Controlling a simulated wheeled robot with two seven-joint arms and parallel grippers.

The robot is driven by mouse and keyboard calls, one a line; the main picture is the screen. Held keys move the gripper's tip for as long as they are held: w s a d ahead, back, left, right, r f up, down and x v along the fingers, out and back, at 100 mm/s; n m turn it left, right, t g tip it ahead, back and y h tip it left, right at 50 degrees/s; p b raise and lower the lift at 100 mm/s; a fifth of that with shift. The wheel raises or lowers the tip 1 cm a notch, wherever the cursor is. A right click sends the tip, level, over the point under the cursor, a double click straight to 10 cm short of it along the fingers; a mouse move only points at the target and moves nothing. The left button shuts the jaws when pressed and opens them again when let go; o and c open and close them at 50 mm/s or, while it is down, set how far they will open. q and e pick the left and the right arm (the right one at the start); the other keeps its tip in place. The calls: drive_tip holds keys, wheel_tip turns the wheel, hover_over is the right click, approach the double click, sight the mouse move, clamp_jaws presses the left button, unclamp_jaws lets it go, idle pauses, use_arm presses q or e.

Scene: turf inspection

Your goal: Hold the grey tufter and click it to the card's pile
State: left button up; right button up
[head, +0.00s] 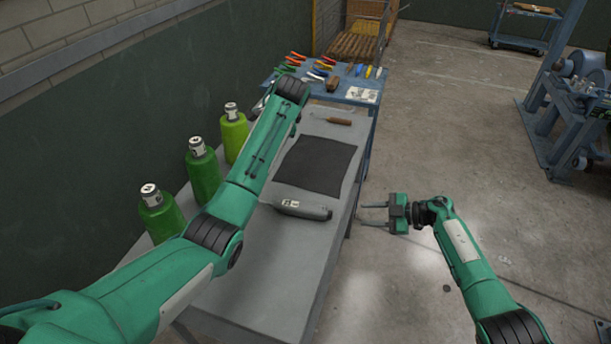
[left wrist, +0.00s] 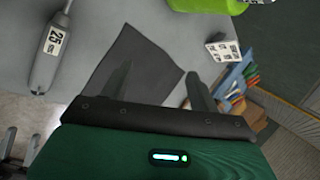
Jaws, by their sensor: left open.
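The grey tufter (head: 303,209), a rounded grey body with a white label, lies on the grey bench just in front of the card. It also shows at the upper left of the left wrist view (left wrist: 46,62), label reading 25. The card (head: 316,165) is a dark, flat square on the bench; it also lies beyond my fingers in the left wrist view (left wrist: 135,62). My left gripper (left wrist: 158,88) is open and empty above the bench; in the head view my forearm hides it. My right gripper (head: 366,214) is open and empty, off the bench's right edge.
Several green bottles (head: 204,170) stand along the bench's left side by the wall. A brown-handled tool (head: 337,121) lies beyond the card. A blue table (head: 357,110) with coloured hand tools stands at the far end. The bench's near part (head: 270,280) is clear.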

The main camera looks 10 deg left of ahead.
sight(289, 203)
use_arm(q)
drive_tip(key=s+d+f+m+g, duration=0.5)
drive_tip(key=s+d+f, duration=0.3)
drive_tip(key=s+d, duration=0.15)
drive_tip(key=x, duration=1.3)
drive_tip(key=shift+w+a, duration=0.1)
drive_tip(key=shift+w, duration=0.1)
drive_tip(key=shift+c, duration=0.2)
